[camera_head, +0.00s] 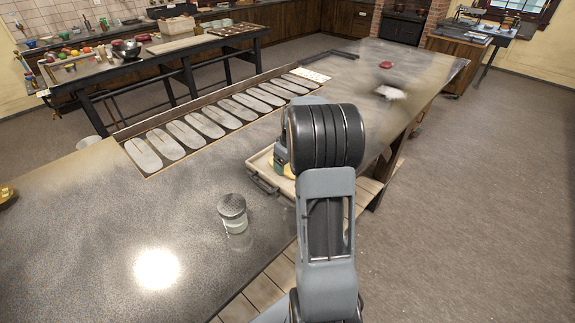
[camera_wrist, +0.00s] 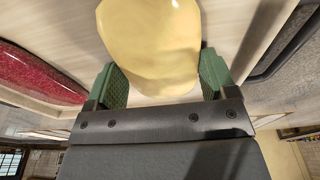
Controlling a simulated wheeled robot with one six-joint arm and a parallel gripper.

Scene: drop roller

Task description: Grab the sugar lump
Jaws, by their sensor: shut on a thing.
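The sugar lump (camera_wrist: 150,42) is a smooth, pale yellow, rounded mass in the wrist view. My gripper (camera_wrist: 162,80) has its two green textured fingers on either side of the lump's near end and is shut on it. In the head view a small yellow part of the lump (camera_head: 289,171) shows at the tray, beside my gripper (camera_head: 281,160); my arm hides most of both. Whether the lump touches the tray floor is hard to tell.
A pale tray (camera_head: 262,186) with a handle lies on the dark table. A glossy red lump (camera_wrist: 38,75) lies left of the gripper in the wrist view. A lidded glass jar (camera_head: 233,213) stands nearer; a rack with pale oval slots (camera_head: 205,124) lies behind.

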